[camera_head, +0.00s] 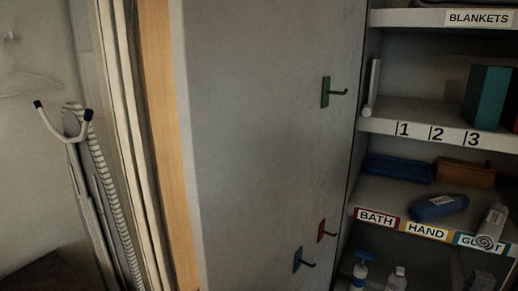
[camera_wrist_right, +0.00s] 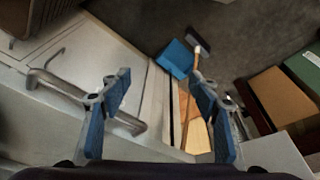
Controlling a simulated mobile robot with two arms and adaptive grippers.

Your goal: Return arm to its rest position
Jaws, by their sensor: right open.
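My right gripper (camera_wrist_right: 158,98) shows in the right wrist view, its two blue-padded fingers spread apart with nothing held between them. Beyond the fingers are a pale panel and its edge, and farther off a dark floor. No part of either arm shows in the head view. My left gripper is in neither view.
In the head view, a grey panel with a green hook (camera_head: 326,92), a red hook (camera_head: 321,231) and a blue hook (camera_head: 298,260) stands beside labelled shelves (camera_head: 395,126). An ironing board (camera_head: 88,170) leans at left. The wrist view shows a metal handle (camera_wrist_right: 80,92), a blue dustpan-like object (camera_wrist_right: 175,58) and boxes (camera_wrist_right: 277,97).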

